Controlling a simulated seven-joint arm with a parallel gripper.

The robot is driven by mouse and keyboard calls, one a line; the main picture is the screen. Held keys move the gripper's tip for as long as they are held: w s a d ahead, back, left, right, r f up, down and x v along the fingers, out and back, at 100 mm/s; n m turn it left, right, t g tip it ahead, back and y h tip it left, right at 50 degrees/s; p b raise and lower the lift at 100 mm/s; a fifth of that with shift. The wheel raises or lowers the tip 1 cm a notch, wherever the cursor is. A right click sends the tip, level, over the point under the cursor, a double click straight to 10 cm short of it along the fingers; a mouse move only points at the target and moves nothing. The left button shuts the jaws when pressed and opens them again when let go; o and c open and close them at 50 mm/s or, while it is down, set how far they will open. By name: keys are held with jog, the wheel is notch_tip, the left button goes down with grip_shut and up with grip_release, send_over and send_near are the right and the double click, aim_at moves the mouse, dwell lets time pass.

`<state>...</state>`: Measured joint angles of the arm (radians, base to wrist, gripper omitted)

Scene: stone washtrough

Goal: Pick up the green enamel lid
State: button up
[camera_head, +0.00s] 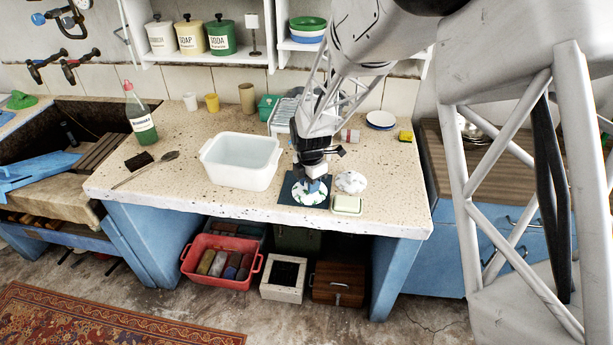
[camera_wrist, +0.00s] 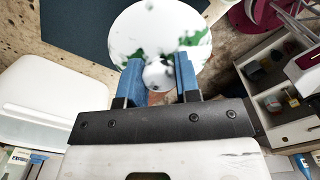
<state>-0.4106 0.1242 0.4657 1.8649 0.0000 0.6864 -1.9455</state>
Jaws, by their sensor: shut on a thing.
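The lid (camera_head: 300,193) is round, white with green patches, and has a pale knob. It shows in the head view over a dark blue mat (camera_head: 284,186) near the counter's front edge. In the wrist view the lid (camera_wrist: 150,25) fills the top middle, with its round knob (camera_wrist: 158,75) between the two blue fingers. My gripper (camera_head: 314,183) points down and is shut on the knob; its fingers (camera_wrist: 159,82) stand either side of it. I cannot tell whether the lid touches the mat. My gripper hides part of the lid in the head view.
A similar white-and-green round piece (camera_head: 351,182) lies close on the right. A pale green-and-cream dish (camera_head: 347,205) sits in front of it. A white basin (camera_head: 240,165) stands to the left. A plate stack (camera_head: 380,120) is behind right. Free counter lies at the front left.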

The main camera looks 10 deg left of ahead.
jog(key=s+d+r, duration=0.1)
jog(key=s+d, duration=0.3)
jog(key=s, duration=0.5)
jog(key=shift+s, duration=0.4)
jog(key=shift+w+d, duration=0.1)
